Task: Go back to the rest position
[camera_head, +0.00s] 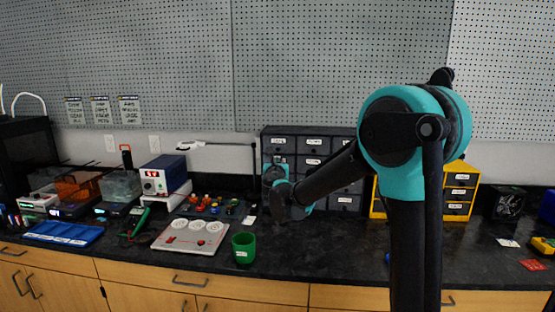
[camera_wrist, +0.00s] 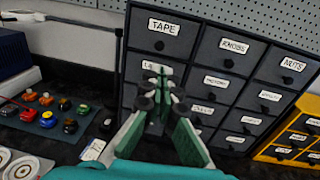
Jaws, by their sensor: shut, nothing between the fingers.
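My gripper (camera_head: 273,172) is in front of the grey drawer cabinet (camera_head: 312,145), above the dark worktop. In the wrist view my gripper (camera_wrist: 161,84) points at the left column of drawers, with its fingertips together and nothing between them. It covers part of the lower left drawers. I cannot tell whether the tips touch a drawer front. The cabinet also shows in the wrist view (camera_wrist: 202,50), with labels such as TAPE, KNOBS and NUTS. All the drawers in sight look shut.
A green cup (camera_head: 243,248) stands on the worktop (camera_head: 300,262) left of my arm. A yellow drawer unit (camera_head: 460,192) stands to the right. A board with coloured knobs (camera_head: 210,206), a white panel (camera_head: 190,236) and a blue tray (camera_head: 64,233) lie to the left.

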